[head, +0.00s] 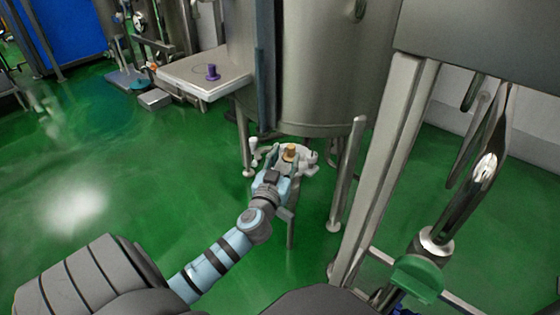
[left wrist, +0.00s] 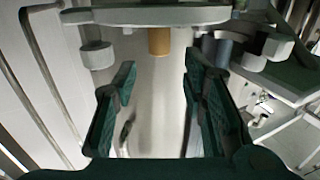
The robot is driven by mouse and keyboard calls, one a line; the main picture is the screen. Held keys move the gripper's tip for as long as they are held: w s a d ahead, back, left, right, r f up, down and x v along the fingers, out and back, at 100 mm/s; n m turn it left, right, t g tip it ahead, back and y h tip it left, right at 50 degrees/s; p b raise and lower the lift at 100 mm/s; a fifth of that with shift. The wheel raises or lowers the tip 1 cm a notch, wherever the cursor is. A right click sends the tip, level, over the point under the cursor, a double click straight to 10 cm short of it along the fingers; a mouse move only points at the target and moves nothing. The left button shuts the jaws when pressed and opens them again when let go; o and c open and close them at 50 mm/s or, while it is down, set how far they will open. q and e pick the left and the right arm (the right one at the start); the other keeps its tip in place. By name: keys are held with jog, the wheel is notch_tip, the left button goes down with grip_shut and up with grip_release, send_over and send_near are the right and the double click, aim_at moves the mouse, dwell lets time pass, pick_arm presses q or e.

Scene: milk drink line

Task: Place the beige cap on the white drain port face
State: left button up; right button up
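The beige cap (head: 290,151) shows as a small tan cylinder at the white drain port (head: 307,157), under the large steel tank. In the left wrist view the cap (left wrist: 159,41) meets the edge of a pale round plate (left wrist: 150,14); whether it is seated on the face I cannot tell. My left gripper (head: 276,176) is just on the near side of the cap. In the left wrist view its dark fingers (left wrist: 160,75) are apart, with nothing between them; the cap lies beyond the fingertips, roughly centred. My right gripper is not in view.
The steel tank (head: 318,70) stands over the port on metal legs (head: 347,175). A steel side table (head: 190,84) with a purple piece (head: 212,72) is at the left. A pipe with a green part (head: 417,279) stands at the right.

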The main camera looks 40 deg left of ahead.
pick_arm(q)
jog(key=v, duration=0.5)
jog(key=s+d+f+m+g+h, duration=0.15)
jog(key=s+f+g, duration=0.35)
jog(key=f, duration=0.9)
jog(key=s+d+f+m+g+h, duration=0.1)
jog(key=s+d+f+g+h, duration=0.15)
jog(key=s+f, duration=0.75)
jog(key=s+d+f+m+g+h, duration=0.1)
jog(key=s+d+f, duration=0.3)
jog(key=f, duration=0.4)
jog(key=s+d+f+m+g+h, duration=0.1)
jog(key=s+d+f+g+h, duration=0.1)
jog(key=s+d+f+g, duration=0.2)
notch_tip(320, 180, down, 4)
jog(key=s, duration=0.2)
jog(key=shift+s+d, duration=0.2)
jog(key=shift+s, duration=0.1)
